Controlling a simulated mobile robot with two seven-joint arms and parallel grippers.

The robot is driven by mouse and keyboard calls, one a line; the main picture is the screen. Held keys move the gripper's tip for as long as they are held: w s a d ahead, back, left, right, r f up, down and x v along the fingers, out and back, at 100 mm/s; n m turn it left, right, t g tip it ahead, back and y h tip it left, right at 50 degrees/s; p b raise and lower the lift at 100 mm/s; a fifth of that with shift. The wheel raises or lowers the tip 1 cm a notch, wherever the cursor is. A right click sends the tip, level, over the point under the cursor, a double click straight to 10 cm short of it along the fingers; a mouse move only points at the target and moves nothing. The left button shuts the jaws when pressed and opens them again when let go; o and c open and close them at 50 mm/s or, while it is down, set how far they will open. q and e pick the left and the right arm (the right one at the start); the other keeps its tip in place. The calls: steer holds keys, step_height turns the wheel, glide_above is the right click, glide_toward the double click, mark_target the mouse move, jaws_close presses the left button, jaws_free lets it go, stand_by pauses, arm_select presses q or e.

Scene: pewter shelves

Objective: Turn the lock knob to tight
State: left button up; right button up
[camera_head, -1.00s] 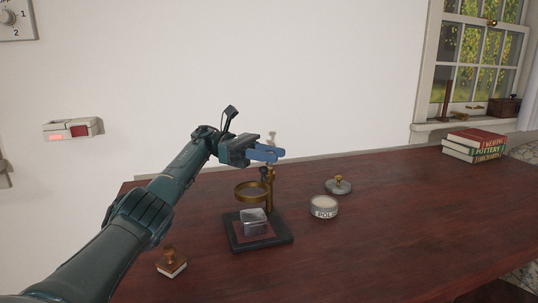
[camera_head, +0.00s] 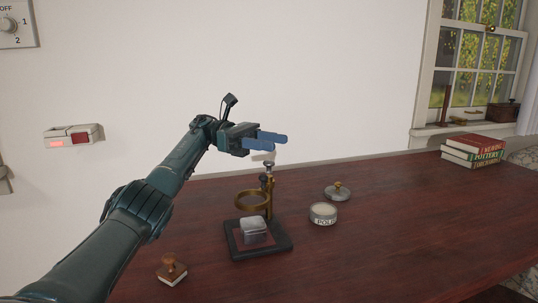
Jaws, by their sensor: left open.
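A small stand (camera_head: 232,246) with a dark square base stands on the table. Its brass ring (camera_head: 239,202) is held out from an upright post (camera_head: 270,189). A small dark lock knob (camera_head: 264,181) seems to sit on the post near the ring's arm; its setting is too small to read. A clear block (camera_head: 254,231) lies on the base under the ring. My left gripper (camera_head: 284,139) is open and empty, its blue fingers pointing right, above the post top and apart from it. My right gripper is out of view.
A labelled round tin (camera_head: 323,214) and a knobbed lid (camera_head: 338,191) are right of the stand. A wooden-handled stamp (camera_head: 171,269) is front left. Stacked books (camera_head: 473,148) are far right. The wall rises behind the table (camera_head: 420,230); its right middle is clear.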

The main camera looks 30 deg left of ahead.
mark_target(269, 161)
arm_select(q)
step_height(269, 161, up, 5)
steer(key=shift+f+p, duration=0.15)
steer(key=shift+p, duration=0.45)
steer(key=shift+r, duration=0.3)
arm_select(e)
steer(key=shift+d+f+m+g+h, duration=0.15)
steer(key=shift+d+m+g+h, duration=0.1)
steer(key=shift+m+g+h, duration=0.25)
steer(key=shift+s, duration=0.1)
